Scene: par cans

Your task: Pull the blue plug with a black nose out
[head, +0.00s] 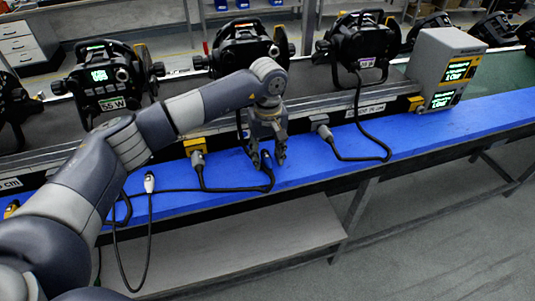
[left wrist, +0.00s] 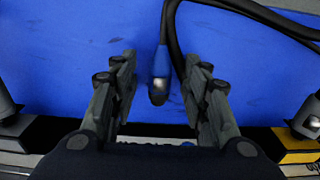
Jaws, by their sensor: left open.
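The blue plug with a black nose (left wrist: 160,72) shows in the left wrist view over the blue bench top, with a black cable running from its far end. Its dark nose points toward my palm. My left gripper (left wrist: 161,72) is open, with one finger on each side of the plug and a gap on both sides. In the head view the left gripper (head: 268,162) points down over the bench, and the plug (head: 266,156) shows small between its fingers. I cannot tell whether the plug rests on the bench. No socket is seen around its nose. The right gripper is not in view.
The blue bench top (head: 420,145) runs along a rail with par cans (head: 245,50) behind it. A yellow socket block (head: 195,146), a grey connector (head: 322,128) and a white plug (head: 149,183) with loose cables are nearby. A grey display box (head: 432,60) stands at right.

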